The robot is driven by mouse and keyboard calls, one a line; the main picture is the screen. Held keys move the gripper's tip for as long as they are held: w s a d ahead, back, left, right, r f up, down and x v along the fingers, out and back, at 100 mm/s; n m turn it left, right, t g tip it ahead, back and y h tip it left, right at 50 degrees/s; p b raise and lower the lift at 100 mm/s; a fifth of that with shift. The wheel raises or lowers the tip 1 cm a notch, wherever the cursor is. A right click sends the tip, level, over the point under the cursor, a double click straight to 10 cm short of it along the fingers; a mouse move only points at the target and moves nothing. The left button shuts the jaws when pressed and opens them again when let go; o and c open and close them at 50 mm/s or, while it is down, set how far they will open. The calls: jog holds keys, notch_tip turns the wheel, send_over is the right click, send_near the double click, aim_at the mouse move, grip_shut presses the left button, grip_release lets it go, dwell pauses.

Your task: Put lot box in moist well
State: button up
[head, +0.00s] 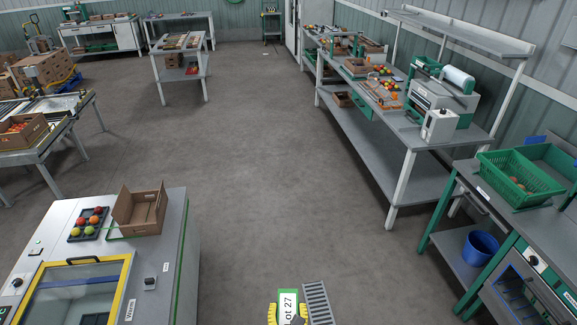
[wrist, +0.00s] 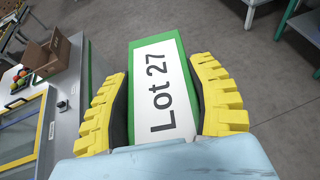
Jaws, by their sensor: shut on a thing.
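The lot box (wrist: 157,82) is green with a white label reading "Lot 27". My gripper (wrist: 163,95) is shut on it, with a yellow ribbed finger on each side. In the head view the lot box (head: 288,297) shows at the bottom edge, held in front of the open floor, right of the white cabinet. No well marked "moist" can be made out in either view. The white cabinet (head: 168,255) at lower left has a yellow-framed glass lid (head: 75,292) that looks closed; a small label on its front is hard to read.
A grey slotted grate (head: 319,303) is beside the lot box. Right stand a bench with a green crate (head: 519,178) and a blue bucket (head: 480,247). The middle floor is clear.

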jog(key=s+r+p, duration=0.1)
jog(key=r+p, duration=0.1)
jog(key=r, duration=0.1)
jog(key=s+r+p, duration=0.1)
jog(key=r+p, duration=0.2)
jog(key=s+r+p, duration=0.2)
jog(key=r+p, duration=0.1)
jog(key=shift+d, duration=0.1)
jog(key=shift+w+r, duration=0.1)
